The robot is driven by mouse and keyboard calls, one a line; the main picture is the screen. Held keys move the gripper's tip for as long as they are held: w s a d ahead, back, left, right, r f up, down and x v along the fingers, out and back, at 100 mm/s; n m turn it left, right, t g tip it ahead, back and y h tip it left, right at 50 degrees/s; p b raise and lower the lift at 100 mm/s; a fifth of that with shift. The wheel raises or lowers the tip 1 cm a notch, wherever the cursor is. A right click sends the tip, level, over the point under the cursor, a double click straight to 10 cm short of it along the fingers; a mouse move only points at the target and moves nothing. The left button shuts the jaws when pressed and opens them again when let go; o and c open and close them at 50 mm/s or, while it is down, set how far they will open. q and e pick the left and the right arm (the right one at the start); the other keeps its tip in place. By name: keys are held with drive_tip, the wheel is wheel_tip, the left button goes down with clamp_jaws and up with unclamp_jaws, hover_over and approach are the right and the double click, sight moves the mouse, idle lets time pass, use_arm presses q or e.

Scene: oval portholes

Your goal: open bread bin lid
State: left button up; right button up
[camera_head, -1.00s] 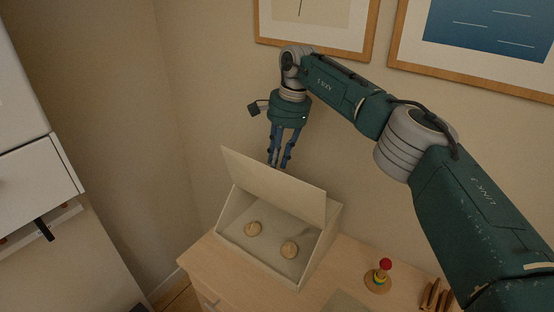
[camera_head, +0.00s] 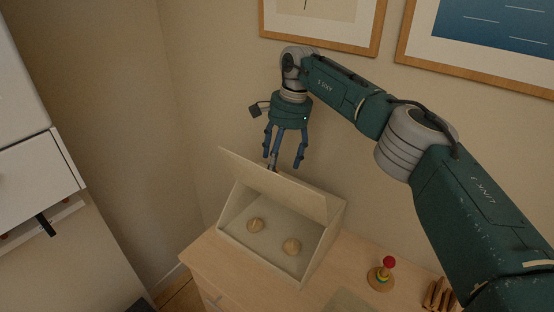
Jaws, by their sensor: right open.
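The cream bread bin (camera_head: 324,254) stands on a wooden cabinet below the middle of the view. Its lid (camera_head: 275,183) is raised at a steep tilt, so the inside shows. My right gripper (camera_head: 285,165) hangs just above and behind the lid's upper edge, fingers pointing down. Its fingers are spread apart and hold nothing. I cannot tell whether a fingertip touches the lid. My left gripper is not in view.
A stacking-ring toy with a red top (camera_head: 382,275) stands on the cabinet (camera_head: 225,270) right of the bin, near some brown sticks (camera_head: 438,295). The wall with framed pictures is close behind. A white drawer unit (camera_head: 40,180) stands at left.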

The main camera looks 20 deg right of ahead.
drive_tip(key=shift+o, duration=0.6)
drive_tip(key=shift+s+d+f, duration=0.1)
drive_tip(key=shift+d+f, duration=0.75)
drive_tip(key=shift+f, duration=0.15)
drive_tip(key=shift+r, duration=0.1)
drive_tip(key=r, duration=0.2)
drive_tip(key=d+r, duration=0.1)
drive_tip(key=r, duration=0.3)
drive_tip(key=shift+w+d+r, duration=0.15)
drive_tip(key=shift+w+r, duration=0.25)
drive_tip(key=c, duration=0.6)
drive_tip(key=shift+o, duration=0.2)
wheel_tip(320, 180, up, 6)
drive_tip(key=shift+s+a+r, duration=0.25)
drive_tip(key=shift+a, duration=0.05)
drive_tip(key=shift+a, duration=0.1)
drive_tip(key=shift+s, duration=0.1)
